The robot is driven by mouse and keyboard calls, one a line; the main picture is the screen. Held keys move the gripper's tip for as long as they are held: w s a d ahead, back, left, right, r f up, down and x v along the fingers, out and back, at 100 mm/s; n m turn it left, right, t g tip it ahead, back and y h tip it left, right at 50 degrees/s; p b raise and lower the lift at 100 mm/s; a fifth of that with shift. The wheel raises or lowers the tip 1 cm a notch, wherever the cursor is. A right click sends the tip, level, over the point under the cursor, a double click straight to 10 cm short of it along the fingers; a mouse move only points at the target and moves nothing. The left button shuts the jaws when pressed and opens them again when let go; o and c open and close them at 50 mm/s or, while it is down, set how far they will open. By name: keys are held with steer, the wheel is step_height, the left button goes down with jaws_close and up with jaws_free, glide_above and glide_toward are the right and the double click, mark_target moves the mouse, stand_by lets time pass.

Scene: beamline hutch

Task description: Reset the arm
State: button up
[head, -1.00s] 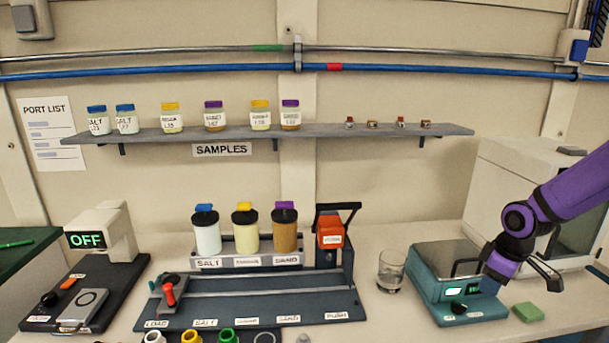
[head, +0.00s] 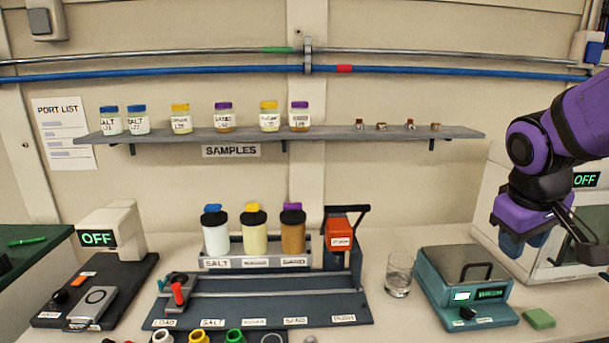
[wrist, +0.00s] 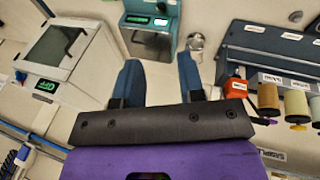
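My arm is purple and black and enters at the right edge of the head view. My gripper (head: 526,243) hangs in the air in front of the white cabinet, above and to the right of the teal balance (head: 456,318). In the wrist view its two blue fingers (wrist: 160,78) are spread apart with nothing between them. The balance (wrist: 149,22) shows beyond the fingertips in the wrist view.
A glass beaker (head: 398,276) stands left of the balance and a green block (head: 538,319) lies right of it. The white cabinet (wrist: 66,50) reads OFF. The sample shelf (head: 350,133) holds several jars. Capped containers (head: 254,236) stand mid-bench.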

steer(key=s+a+r+m+t+y, duration=0.1)
steer(key=s+a+r, duration=0.1)
steer(key=s, duration=0.3)
steer(key=s+a+r+m+t+y, duration=0.1)
steer(key=s+a+r+y, duration=0.1)
steer(key=s+r, duration=0.2)
steer(key=shift+s+a+t, duration=0.3)
steer(key=shift+s, duration=0.3)
